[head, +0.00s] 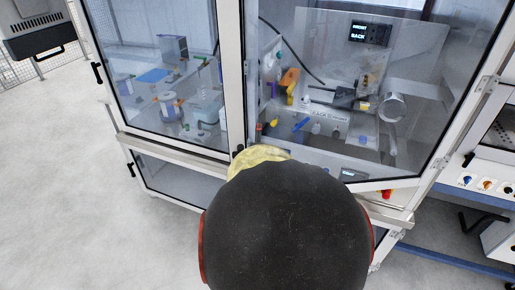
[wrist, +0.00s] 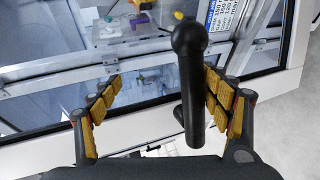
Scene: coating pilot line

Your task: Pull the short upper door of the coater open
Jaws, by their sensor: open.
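The coater is a white-framed cabinet with glass doors. Its right upper glass door (head: 340,80) has hinges on its right side in the head view; its lower left corner is hidden behind my arm. I cannot tell for sure whether it stands ajar. In the wrist view a black bar handle (wrist: 190,85) with a rounded end stands on the white door frame (wrist: 262,88). My gripper (wrist: 160,82) is open around the handle. The handle is close to the right finger, perhaps touching it, and well apart from the left finger.
The left upper glass door (head: 150,75) has a black handle (head: 97,72) and looks shut. A lower glass door (head: 170,180) is beneath it. A blue-railed bench with controls (head: 487,185) stands close on the right. The floor (head: 60,190) at left is clear.

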